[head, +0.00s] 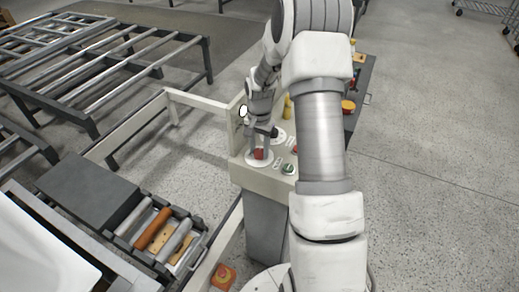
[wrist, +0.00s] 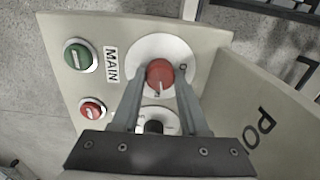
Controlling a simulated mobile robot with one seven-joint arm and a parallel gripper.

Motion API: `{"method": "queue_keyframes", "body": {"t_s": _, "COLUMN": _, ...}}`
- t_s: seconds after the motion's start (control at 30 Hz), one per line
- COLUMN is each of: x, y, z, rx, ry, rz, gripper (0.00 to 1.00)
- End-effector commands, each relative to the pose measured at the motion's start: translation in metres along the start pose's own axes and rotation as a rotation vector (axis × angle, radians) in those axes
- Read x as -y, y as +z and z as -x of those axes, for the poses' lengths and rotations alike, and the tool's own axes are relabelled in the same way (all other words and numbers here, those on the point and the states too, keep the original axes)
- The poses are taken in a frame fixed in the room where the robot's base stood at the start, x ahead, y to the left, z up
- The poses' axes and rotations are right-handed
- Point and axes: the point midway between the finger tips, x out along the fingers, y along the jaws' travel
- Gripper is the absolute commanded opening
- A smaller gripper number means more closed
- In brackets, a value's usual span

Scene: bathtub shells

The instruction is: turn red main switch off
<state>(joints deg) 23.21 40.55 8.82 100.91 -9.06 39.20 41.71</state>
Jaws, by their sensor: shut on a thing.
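The red main switch (wrist: 160,76) is a red rotary knob on a round white dial, beside a "MAIN" label on the beige control panel (wrist: 215,42). In the wrist view my gripper (wrist: 160,80) has its two fingers on either side of the knob, shut on it. In the head view the red switch (head: 259,154) shows partly at the panel's left front, under my gripper (head: 262,140). The fingertips' contact with the knob is partly hidden by the fingers.
A green button (wrist: 79,56) and a red button (wrist: 92,111) sit left of the dial in the wrist view. A black knob (wrist: 154,127) is just below.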

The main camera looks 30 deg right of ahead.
Motion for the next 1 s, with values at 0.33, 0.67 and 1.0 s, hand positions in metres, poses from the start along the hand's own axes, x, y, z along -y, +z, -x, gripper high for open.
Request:
{"method": "queue_keyframes", "body": {"t_s": 0.33, "x": 0.0009, "y": 0.0001, "z": -0.0007, "rx": 0.000, "ry": -0.001, "rz": 0.325, "gripper": 0.00}}
{"method": "queue_keyframes", "body": {"t_s": 0.67, "x": 0.0007, "y": -0.0001, "z": -0.0002, "rx": -0.001, "ry": 0.000, "rz": 0.639, "gripper": 0.00}}
{"method": "queue_keyframes", "body": {"t_s": 1.0, "x": 0.0011, "y": 0.0003, "z": 0.0003, "rx": 0.000, "ry": 0.000, "rz": 0.958, "gripper": 0.00}}
